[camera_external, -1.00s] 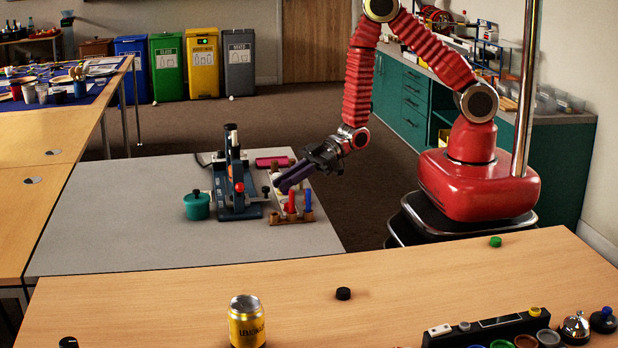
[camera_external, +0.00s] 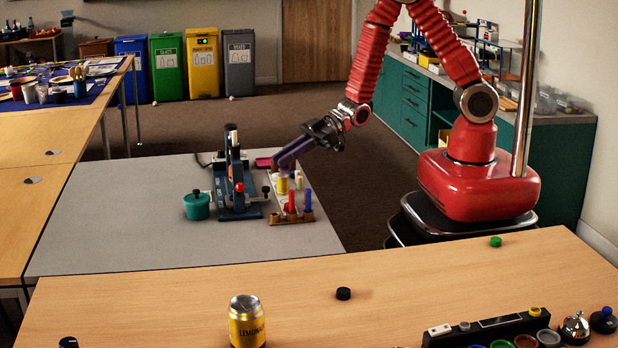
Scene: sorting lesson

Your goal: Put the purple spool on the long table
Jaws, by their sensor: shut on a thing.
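My gripper (camera_external: 310,140) is shut on the purple spool (camera_external: 293,151), a long dark purple piece. The spool hangs tilted, its lower end pointing down and left. It is above a small rack (camera_external: 292,219) on the grey table, with its lower end close above a yellow spool (camera_external: 283,185). The fingers partly hide the spool's upper end. A long wooden table (camera_external: 200,300) runs across the front; another wooden table (camera_external: 60,175) runs along the left. I cannot tell which of them is the long table.
The rack also carries a red spool (camera_external: 291,202) and a blue spool (camera_external: 308,200). A blue device (camera_external: 238,190) and a teal pot (camera_external: 197,206) stand left of it. The front table holds a lemonade can (camera_external: 247,322), a black cap (camera_external: 343,293) and a green cap (camera_external: 496,242).

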